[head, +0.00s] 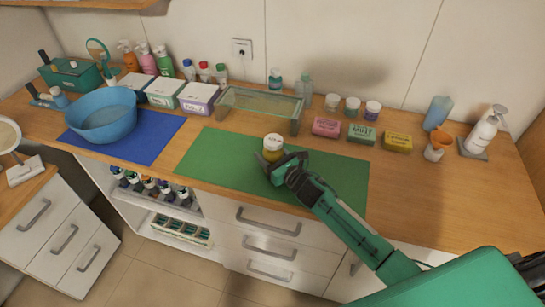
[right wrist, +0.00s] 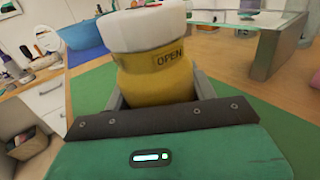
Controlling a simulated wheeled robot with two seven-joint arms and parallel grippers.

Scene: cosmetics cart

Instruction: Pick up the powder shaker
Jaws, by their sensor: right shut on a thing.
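The powder shaker (head: 272,143) is a small yellow container with a white cap, above the green mat (head: 220,160) on the counter. My right gripper (head: 274,158) is shut on it. In the right wrist view the shaker (right wrist: 155,78) stands upright between the fingers, its yellow body marked "OPEN" under the white cap. The fingers are largely hidden behind the gripper's dark front edge. I cannot tell whether the shaker's base touches the mat. My left gripper is not in view.
A glass shelf (head: 260,100) stands just behind the mat. A blue bowl (head: 103,118) sits on a blue mat (head: 155,130) at left. Colored soap boxes (head: 361,133) and small jars (head: 352,107) stand at right.

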